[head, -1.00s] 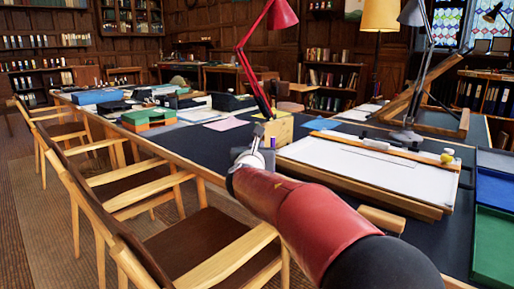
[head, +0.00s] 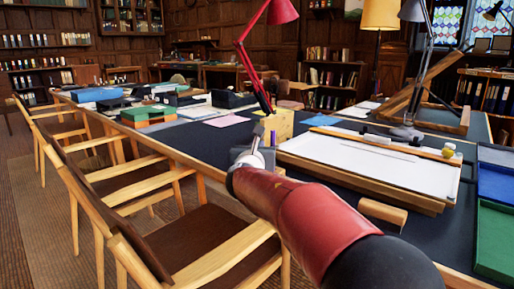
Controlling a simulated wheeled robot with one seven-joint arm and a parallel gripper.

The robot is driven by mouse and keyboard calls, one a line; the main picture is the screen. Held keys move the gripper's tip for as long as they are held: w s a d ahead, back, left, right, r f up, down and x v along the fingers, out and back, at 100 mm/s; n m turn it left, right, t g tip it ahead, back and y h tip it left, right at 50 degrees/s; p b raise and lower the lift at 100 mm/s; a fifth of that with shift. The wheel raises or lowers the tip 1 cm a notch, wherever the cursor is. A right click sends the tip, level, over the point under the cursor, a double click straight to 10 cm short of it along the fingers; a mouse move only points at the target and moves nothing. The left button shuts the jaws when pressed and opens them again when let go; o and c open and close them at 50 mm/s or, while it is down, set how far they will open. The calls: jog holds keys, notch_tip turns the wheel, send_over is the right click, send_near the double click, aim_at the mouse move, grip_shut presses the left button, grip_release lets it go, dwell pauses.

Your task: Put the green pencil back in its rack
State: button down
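My gripper (head: 256,143) is small in the head view, at the end of my red arm, over the near edge of the dark table. My arm hides part of it, so I cannot tell whether it is open or holds anything. I cannot make out a green pencil. A pale wooden block (head: 280,124) stands just beyond my gripper; I cannot tell whether it is the rack. A small purple upright thing (head: 273,138) shows in front of the block.
A white drawing board (head: 350,165) with a thin dark stick on it lies to the right. Blue (head: 496,184) and green (head: 494,240) trays are at the far right. A red lamp (head: 249,68) rises behind the block. Wooden chairs (head: 200,245) line the left side.

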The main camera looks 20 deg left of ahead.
jog(key=shift+f+b, duration=0.4)
jog(key=shift+f, duration=0.05)
jog(key=c, duration=1.4)
grip_release()
jog(key=shift+s, duration=0.1)
jog(key=b+v, duration=0.1)
jog(key=v, duration=0.6)
jog(key=shift+s, duration=0.35)
